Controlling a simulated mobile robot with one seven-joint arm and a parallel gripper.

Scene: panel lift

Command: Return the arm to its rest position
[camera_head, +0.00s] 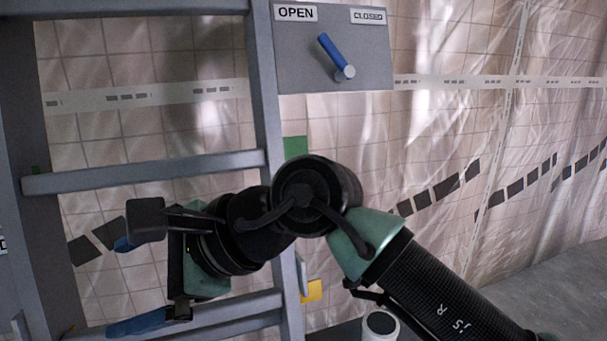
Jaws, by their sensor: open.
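My arm comes in from the lower right and bends at a black joint in the middle of the camera_head view. My gripper (138,277) is at the lower left, in front of a grey ladder-like frame (150,170). Its two blue-tipped fingers are spread wide apart, with nothing seen between them. Whether it touches the frame cannot be told.
A grey panel (293,63) at the top carries OPEN and CLOSED labels and a blue lever (330,50) tilted up-left toward OPEN, clear of my arm. A white cylindrical object (380,326) is below my arm. Grey floor (550,290) shows at right.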

